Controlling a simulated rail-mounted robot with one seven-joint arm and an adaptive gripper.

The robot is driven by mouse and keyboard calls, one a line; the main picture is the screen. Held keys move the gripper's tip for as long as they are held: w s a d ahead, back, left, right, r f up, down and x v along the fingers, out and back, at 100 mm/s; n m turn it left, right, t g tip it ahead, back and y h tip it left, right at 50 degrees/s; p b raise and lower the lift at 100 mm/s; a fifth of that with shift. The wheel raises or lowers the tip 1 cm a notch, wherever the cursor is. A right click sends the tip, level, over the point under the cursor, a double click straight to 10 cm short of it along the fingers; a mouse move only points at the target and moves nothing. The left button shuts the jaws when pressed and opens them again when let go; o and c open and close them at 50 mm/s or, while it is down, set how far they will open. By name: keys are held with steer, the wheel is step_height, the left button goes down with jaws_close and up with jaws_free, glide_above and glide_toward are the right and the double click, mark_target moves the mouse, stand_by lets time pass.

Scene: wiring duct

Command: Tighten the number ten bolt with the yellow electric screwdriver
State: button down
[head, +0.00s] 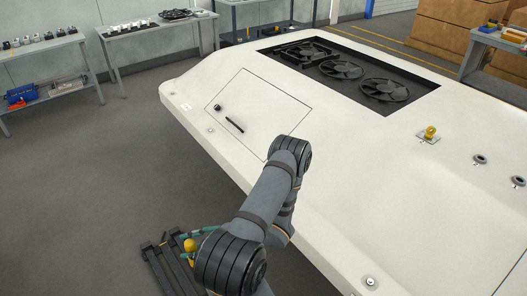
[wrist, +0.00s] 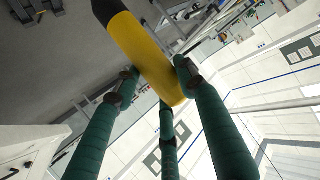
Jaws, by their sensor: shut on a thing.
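The yellow electric screwdriver (wrist: 145,55) is held between the teal fingers of my gripper (wrist: 155,82) in the wrist view. Its body is yellow with a dark end at the top of that view; its tip cannot be made out. In the head view, the screwdriver (head: 190,246) shows as a small yellow part beside my teal fingers (head: 205,231), low and left of the white housing, partly hidden by my arm. A round bolt-like fitting (head: 370,282) sits near the housing's front edge. No number is readable, so I cannot tell which is bolt ten.
The large white housing (head: 330,190) fills the right side, with a dark fan bay (head: 345,72) at its back. A yellow beacon (head: 430,133) and dark round fittings (head: 480,160) stand on it. Grey benches (head: 150,27) line the back left. Open floor (head: 90,170) lies left.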

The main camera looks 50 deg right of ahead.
steer(key=w+d+m+t+h+b, duration=0.1)
steer(key=w+d+m+h+b, duration=0.35)
steer(key=d, duration=1.05)
steer(key=w+d+m+t+h+b, duration=0.15)
steer(key=w+d+m+h, duration=0.45)
steer(key=d, duration=0.9)
steer(key=s+d+r+m+g+h+b, duration=0.3)
steer(key=d+r+m+g+h, duration=0.2)
steer(key=d, duration=0.3)
steer(key=s+d+r+m+g+h+b, duration=0.2)
steer(key=d+r+m+g+h+b, duration=0.1)
steer(key=d+r+m+g+h, duration=0.2)
steer(key=shift+s+d+r+m, duration=0.45)
steer(key=shift+d+m, duration=0.5)
steer(key=shift+d, duration=0.75)
steer(key=shift+a+g+b, duration=0.1)
steer(key=shift+g+b, duration=0.15)
steer(key=shift+b, duration=0.1)
